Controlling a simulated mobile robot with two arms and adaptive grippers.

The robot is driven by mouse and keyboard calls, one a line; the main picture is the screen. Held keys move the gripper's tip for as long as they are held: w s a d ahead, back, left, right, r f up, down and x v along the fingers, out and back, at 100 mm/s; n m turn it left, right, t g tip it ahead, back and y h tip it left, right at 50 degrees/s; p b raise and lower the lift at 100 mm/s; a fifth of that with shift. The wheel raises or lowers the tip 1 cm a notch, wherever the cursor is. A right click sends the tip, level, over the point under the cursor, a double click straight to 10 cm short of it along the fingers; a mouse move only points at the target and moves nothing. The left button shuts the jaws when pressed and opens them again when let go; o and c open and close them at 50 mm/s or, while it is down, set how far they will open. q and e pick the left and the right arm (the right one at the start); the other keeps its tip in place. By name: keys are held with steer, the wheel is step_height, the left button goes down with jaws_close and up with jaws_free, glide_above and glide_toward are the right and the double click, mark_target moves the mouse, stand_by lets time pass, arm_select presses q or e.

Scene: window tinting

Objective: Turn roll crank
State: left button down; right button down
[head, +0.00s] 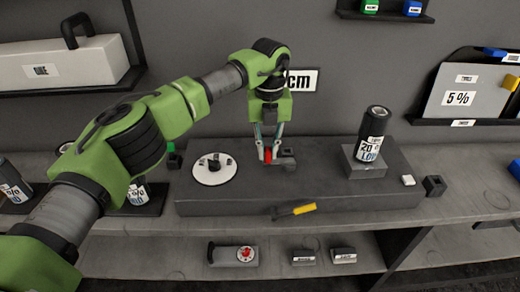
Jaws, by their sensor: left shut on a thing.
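My left gripper (268,150) reaches down from above at the middle of a dark raised bench block (320,182). It is shut on a small red handle, which I take to be the crank (267,156). A small dark grey part (287,160) sits just right of the fingers. The fingers hide part of the handle. A black film roll (372,122) with a white label reading 20 % stands upright on a grey stand (362,162) to the right. My right gripper is not in view.
A white round dial (214,169) with a black knob lies left of the gripper. A yellow-handled tool (295,210) lies at the block's front edge. A small white block (408,180) and a dark cube (434,186) are at the right. Shelves line the wall.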

arm_select(q)
steer(key=shift+s+n, duration=0.15)
steer(key=shift+n, duration=0.25)
steer(key=c, duration=2)
jaws_free()
step_height(320, 180, up, 12)
